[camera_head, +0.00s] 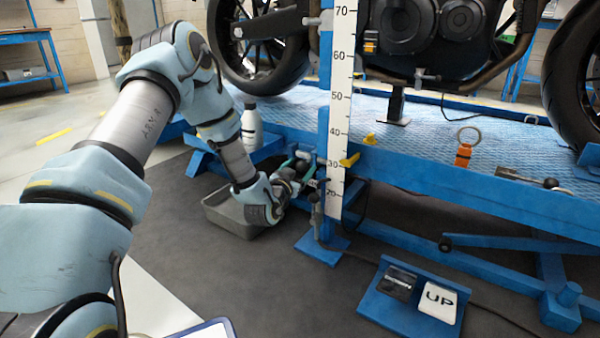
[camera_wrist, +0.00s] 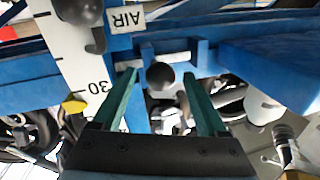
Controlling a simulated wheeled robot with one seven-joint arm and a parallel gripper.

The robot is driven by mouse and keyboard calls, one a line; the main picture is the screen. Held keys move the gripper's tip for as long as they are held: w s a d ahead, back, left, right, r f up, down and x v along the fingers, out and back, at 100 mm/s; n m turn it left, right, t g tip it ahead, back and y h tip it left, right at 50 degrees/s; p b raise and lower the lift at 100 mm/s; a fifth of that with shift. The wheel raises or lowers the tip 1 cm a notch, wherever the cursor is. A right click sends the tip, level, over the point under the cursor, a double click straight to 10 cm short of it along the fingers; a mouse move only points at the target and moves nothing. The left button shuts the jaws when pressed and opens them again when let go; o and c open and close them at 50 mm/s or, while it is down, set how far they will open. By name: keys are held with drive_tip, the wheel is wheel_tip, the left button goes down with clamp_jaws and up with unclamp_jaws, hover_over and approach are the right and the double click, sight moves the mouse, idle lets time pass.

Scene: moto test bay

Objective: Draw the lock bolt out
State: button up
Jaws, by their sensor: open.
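The lock bolt shows in the wrist view as a dark round knob (camera_wrist: 160,76) in front of a pale plate on the blue lift frame. My gripper (camera_wrist: 159,73) is open, with one green finger on each side of the knob in that view. I see a gap on both sides and cannot tell how deep the knob sits between the fingers. In the head view my gripper (camera_head: 297,167) is at the blue post, beside the lower end of the scale; the knob is too small or covered to make out there.
The white scale (camera_head: 341,100) stands along the post, with a yellow pointer (camera_head: 350,160). A label reading AIR (camera_wrist: 126,19) and a dark lever (camera_wrist: 95,38) are close by. A grey tray (camera_head: 232,220) lies below my wrist. A white bottle (camera_head: 252,128) stands behind. An UP pedal (camera_head: 438,302) is at front right.

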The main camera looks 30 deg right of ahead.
drive_tip(key=shift+w+d, duration=0.1)
drive_tip(key=shift+c, duration=0.3)
clamp_jaws()
idle(0.4)
idle(0.7)
